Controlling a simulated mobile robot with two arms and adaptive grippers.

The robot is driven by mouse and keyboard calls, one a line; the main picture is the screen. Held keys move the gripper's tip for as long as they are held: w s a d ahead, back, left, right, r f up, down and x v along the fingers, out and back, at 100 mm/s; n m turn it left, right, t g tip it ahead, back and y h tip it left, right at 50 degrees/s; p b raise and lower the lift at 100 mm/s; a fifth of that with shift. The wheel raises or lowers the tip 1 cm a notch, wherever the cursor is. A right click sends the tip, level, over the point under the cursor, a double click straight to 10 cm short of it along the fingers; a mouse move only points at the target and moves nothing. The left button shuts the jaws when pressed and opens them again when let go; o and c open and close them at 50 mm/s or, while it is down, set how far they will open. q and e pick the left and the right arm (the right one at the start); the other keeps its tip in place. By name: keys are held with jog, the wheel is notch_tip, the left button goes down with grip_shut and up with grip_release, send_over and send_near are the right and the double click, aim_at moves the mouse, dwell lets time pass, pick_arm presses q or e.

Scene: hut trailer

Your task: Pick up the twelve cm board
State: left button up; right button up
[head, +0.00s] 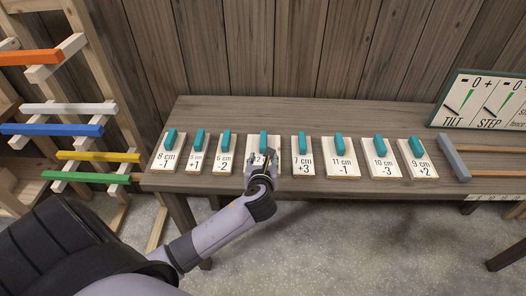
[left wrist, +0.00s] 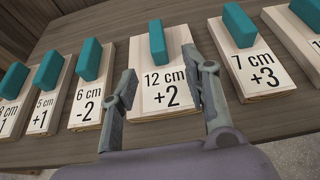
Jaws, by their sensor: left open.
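The twelve cm board (left wrist: 168,102) lies on the table in the left wrist view, a pale wooden plate marked "12 cm +2" with a teal block handle (left wrist: 157,41) on its far part. In the head view its teal handle (head: 263,139) shows, while my gripper covers much of its label. My left gripper (left wrist: 162,82) is open and empty; its fingers stand either side of the board's front part in the picture, short of the handle. In the head view the left gripper (head: 262,158) is over the board. I cannot tell whether it touches. My right gripper is not in view.
The 6 cm board (head: 222,156) and 7 cm board (head: 302,158) lie close on either side. Several similar boards line the wooden table (head: 300,112). A sign (head: 485,100) stands at the right. A rack with coloured bars (head: 50,130) stands at the left.

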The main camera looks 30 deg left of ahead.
aim_at(263, 148)
pick_arm(q)
jog(key=shift+f+p+x, duration=0.15)
jog(key=shift+p+x, duration=0.15)
jog(key=shift+x, duration=1.85)
jog(key=shift+f+p+x, duration=0.1)
jog(key=shift+p+x, duration=0.15)
jog(key=shift+x, duration=1.95)
jog(key=shift+s+a, duration=0.1)
jog(key=shift+s, duration=0.15)
jog(key=shift+c, duration=0.2)
grip_shut()
jog(key=shift+r, duration=0.1)
